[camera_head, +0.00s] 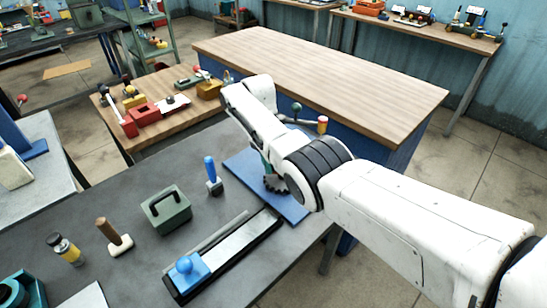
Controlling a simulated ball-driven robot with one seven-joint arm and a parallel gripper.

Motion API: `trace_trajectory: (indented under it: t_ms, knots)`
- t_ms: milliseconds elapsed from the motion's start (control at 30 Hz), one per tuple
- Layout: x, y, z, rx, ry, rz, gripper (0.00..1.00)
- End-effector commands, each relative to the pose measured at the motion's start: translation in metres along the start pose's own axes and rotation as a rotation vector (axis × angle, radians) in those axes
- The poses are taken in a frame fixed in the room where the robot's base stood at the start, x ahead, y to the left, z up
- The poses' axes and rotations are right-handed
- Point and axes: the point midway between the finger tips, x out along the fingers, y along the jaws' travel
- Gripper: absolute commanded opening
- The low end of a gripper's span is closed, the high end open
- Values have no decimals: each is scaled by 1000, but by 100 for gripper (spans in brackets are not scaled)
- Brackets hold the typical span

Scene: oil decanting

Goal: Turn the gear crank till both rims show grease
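A blue base plate (292,208) lies near the far right edge of the grey table. A dark toothed gear (275,184) shows on it, partly covered by my white arm. A teal upright part (266,164) stands beside the gear. An orange-red knob with a pale stem (322,126) and a green ball knob (296,108) show just beyond my arm; I cannot tell whether either belongs to the crank. My arm reaches over the plate from the lower right. My gripper is hidden behind the arm's links. The rims and any grease cannot be made out.
A wooden-topped bench (330,72) lies beyond. Grey tabletop between them is clear.

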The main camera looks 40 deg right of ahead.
Motion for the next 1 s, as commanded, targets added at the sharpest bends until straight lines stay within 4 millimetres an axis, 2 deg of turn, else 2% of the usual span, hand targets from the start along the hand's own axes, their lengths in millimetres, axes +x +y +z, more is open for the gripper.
trace_trajectory:
  t_ms: [33,600,1000]
  knots:
    - [-5,-2,2,-43,2,20,0]
    - [0,-3,15,-536,2,224,0]
    - [6,0,19,-777,3,323,0]
